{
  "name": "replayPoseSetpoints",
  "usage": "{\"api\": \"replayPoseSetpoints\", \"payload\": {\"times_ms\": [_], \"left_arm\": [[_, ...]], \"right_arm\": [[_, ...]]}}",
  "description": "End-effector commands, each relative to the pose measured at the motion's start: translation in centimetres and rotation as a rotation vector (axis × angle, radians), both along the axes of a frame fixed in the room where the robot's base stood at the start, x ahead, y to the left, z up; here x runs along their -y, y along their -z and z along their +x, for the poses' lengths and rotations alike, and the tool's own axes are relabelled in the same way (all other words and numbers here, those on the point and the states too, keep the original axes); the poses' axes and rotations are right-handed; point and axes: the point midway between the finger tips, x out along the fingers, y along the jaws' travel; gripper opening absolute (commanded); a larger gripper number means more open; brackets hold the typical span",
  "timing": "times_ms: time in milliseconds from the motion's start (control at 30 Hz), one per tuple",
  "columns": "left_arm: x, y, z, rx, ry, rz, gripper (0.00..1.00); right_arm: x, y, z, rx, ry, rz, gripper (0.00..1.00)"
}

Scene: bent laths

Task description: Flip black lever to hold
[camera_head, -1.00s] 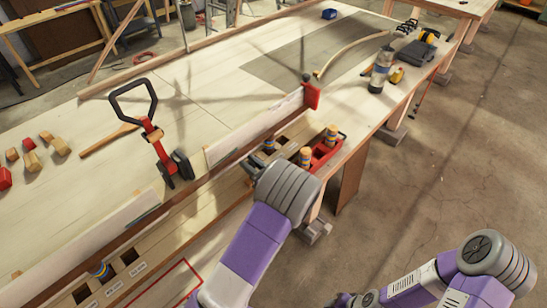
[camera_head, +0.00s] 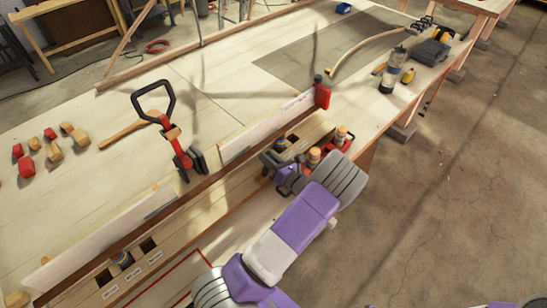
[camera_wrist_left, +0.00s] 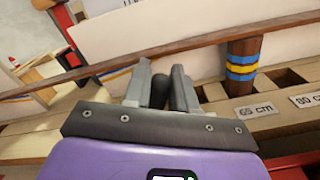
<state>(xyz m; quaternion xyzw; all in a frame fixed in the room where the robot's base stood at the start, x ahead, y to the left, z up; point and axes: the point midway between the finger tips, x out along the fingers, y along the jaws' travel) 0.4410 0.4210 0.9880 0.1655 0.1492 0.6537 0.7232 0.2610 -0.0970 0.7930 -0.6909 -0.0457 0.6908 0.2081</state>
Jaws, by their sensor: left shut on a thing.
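The black lever (camera_wrist_left: 160,95) shows in the left wrist view as a dark, round-ended piece between the fingers. My left gripper (camera_wrist_left: 161,78) is shut on it, with a grey finger on each side. In the head view my left gripper (camera_head: 274,166) is low at the bench's near side, beside the slotted rail (camera_head: 235,190). The lever cannot be made out there, and my wrist covers part of that area. My right gripper is not in view.
A banded wooden peg (camera_wrist_left: 242,62) stands right of the fingers, by a "65 cm" label (camera_wrist_left: 250,109). A pale upright board (camera_head: 265,128) runs behind the gripper. A red clamp with a black loop handle (camera_head: 170,128) stands to the left. The floor at right is clear.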

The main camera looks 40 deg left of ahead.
Motion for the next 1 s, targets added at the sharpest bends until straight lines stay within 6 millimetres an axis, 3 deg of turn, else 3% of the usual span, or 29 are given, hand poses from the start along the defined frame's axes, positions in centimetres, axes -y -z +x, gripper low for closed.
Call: {"api": "replayPoseSetpoints", "payload": {"times_ms": [233,267,400,733,1000], "left_arm": [[0.1,0.2,0.0,-0.007,0.001,-0.002,0.0],[0.1,0.2,0.0,-0.007,0.001,-0.002,0.27],[0.1,0.1,0.0,-0.005,0.001,-0.001,0.47],[0.5,0.1,0.0,-0.002,0.003,-0.001,0.47],[4.7,0.1,-0.4,-0.003,0.005,-0.001,0.47]], "right_arm": [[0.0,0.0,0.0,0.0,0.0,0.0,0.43],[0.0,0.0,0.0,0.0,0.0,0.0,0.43],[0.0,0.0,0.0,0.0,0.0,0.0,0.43],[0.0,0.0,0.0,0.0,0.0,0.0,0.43],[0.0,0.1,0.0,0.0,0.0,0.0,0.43]]}}
